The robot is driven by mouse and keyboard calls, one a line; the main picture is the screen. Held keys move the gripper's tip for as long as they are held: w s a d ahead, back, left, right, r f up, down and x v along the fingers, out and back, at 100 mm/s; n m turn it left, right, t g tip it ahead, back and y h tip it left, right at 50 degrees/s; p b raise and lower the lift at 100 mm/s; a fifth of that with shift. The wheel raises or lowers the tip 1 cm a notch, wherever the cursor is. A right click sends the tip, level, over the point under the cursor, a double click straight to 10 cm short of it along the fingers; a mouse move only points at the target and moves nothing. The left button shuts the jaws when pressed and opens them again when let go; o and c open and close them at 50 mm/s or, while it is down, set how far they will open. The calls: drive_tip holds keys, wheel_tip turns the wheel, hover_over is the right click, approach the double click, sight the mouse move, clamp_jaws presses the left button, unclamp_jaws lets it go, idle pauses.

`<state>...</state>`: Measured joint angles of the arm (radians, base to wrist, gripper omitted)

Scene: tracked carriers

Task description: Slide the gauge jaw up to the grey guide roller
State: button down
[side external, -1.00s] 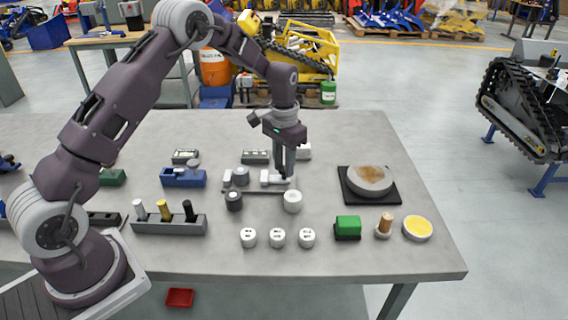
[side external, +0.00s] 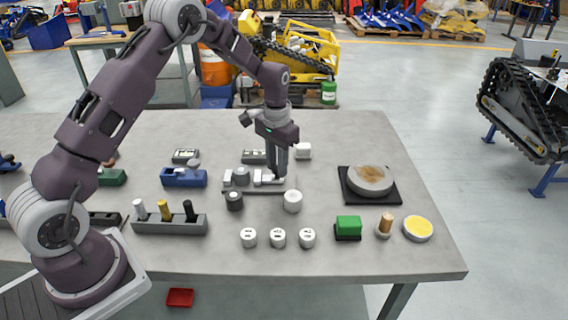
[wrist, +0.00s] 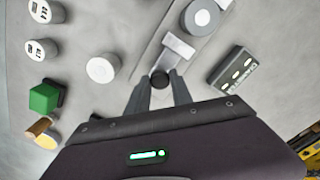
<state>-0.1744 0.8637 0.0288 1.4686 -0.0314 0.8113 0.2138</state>
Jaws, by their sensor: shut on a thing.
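The gauge is a flat grey rail (side external: 265,191) on the bench with a light block at its left end. The grey guide roller (side external: 242,176) stands beside that block; it also shows at the top of the wrist view (wrist: 201,17). The light grey gauge jaw (side external: 258,177) sits on the rail just right of the roller, and in the wrist view (wrist: 178,47) it is very close to it. I cannot tell whether they touch. My gripper (side external: 277,178) points down, shut on the jaw's dark round knob (wrist: 158,80).
A dark roller (side external: 234,201) and a white roller (side external: 292,201) stand in front of the rail. A labelled box (wrist: 235,70) lies behind it. Several white cylinders (side external: 278,238), a green block (side external: 348,225) and a black plate (side external: 386,193) with a disc stand nearby.

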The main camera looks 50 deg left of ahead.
sight(271, 177)
drive_tip(key=shift+s+a, duration=0.6)
drive_tip(key=shift+a, duration=0.05)
drive_tip(key=c, duration=1.1)
unclamp_jaws()
drive_tip(key=shift+c, duration=0.2)
drive_tip(key=shift+r, duration=0.1)
wheel_tip(271, 177, up, 7)
